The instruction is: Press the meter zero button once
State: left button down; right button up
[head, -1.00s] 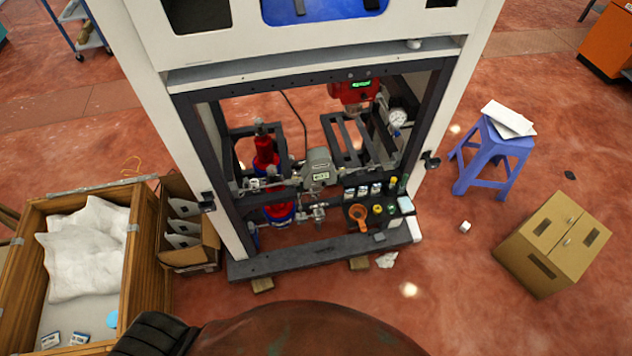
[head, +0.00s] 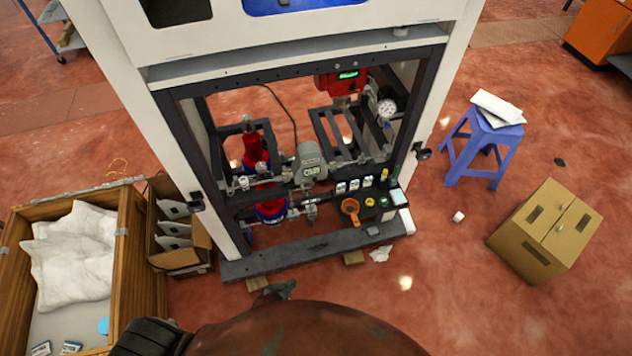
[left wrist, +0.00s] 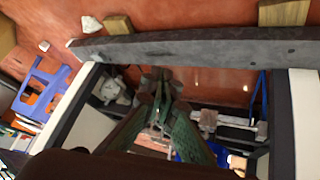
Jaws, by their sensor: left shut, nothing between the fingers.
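The grey meter (head: 310,163) with a small lit display sits on the pipework inside the open dispenser frame in the head view. Its zero button is too small to make out. My left gripper (head: 284,288) shows at the bottom of the head view, in front of and below the dispenser's lower beam, well apart from the meter. In the left wrist view my left gripper (left wrist: 160,82) points toward the frame opening, its green fingers together and empty. I cannot pick out the meter clearly there. My right gripper is not in view.
The dark lower beam (head: 325,247) crosses the front of the dispenser. An orange funnel (head: 350,208) and small parts stand right of the meter. A red unit (head: 338,82) hangs above. A wooden crate (head: 143,260) is at left, a blue stool (head: 484,150) and cardboard box (head: 545,232) at right.

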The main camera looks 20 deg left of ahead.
aim_at(315, 179)
pick_arm(q)
jog(key=w+d+r+n+t, duration=0.1)
jog(key=w+d+r+t, duration=0.1)
jog(key=w+r, duration=0.9)
jog(key=w+d+r+n+t+b, duration=0.1)
jog(key=w+d+r+t, duration=0.2)
jog(key=w+r, duration=0.9)
notch_tip(315, 179, up, 6)
jog(key=shift+w+d+n+t+h+b, duration=0.3)
jog(key=shift+t+h, duration=0.1)
jog(key=shift+t, duration=0.5)
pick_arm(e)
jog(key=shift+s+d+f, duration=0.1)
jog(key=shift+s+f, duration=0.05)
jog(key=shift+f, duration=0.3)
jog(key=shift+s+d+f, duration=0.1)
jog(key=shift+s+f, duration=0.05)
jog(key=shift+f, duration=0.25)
